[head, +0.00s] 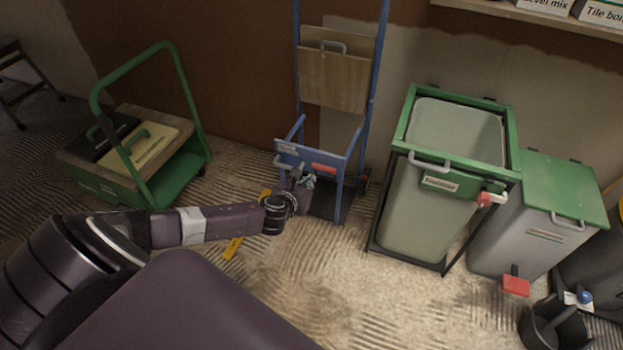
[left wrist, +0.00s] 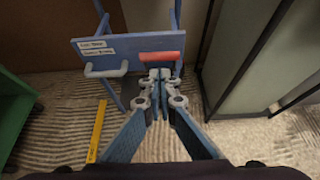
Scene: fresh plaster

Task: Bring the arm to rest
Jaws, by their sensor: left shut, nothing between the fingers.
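My left arm reaches in from the left in the head view, and its gripper (head: 307,181) is in front of the blue hand truck (head: 342,168). In the left wrist view the two fingers of the left gripper (left wrist: 160,76) are together with nothing between them. Their tips appear in front of the blue panel (left wrist: 115,52) of the hand truck, just below its red handle (left wrist: 161,56). I cannot tell whether they touch it. My right gripper is not in view.
A green cart (head: 150,188) stands at the left. A green-framed bin (head: 428,217) and a grey bin with a green lid (head: 510,232) stand to the right. A yellow strip (head: 233,247) lies on the ridged floor.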

